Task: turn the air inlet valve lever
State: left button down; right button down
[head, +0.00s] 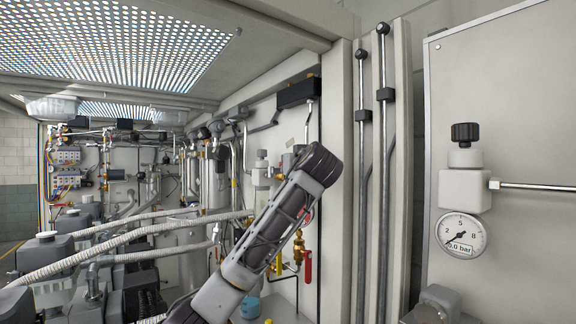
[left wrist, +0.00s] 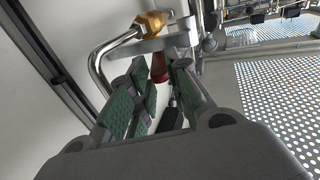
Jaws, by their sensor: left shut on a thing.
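In the left wrist view a red valve lever (left wrist: 159,69) stands between the tips of my left gripper (left wrist: 161,76), whose green-padded fingers are closed on it. The lever meets a grey bar and a brass fitting (left wrist: 152,22) with a bent silver pipe. In the head view my dark left arm reaches up across the pump cabinet, and the fingers cannot be made out. A red lever (head: 308,266) hangs below a brass valve (head: 299,247) right of the arm. I cannot tell whether it is the held one. My right gripper is not in view.
Grey ribbed hoses (head: 130,235) and pumps fill the left side. Vertical pipes (head: 362,150) run along the cabinet's right edge. A pressure gauge (head: 463,235) is on the right panel. A perforated sheet (left wrist: 280,100) lies right of the gripper in the wrist view.

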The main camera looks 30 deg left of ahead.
pick_arm(q)
jog(key=shift+d, duration=0.1)
dwell(0.3)
jog(key=c, duration=1.3)
grip_release()
jog(key=shift+w, duration=0.1)
jog(key=shift+c, duration=0.2)
jog(key=shift+s+a+m+t+h, duration=0.2)
jog(key=shift+a+m+t+h, duration=0.1)
jog(key=shift+h, duration=0.1)
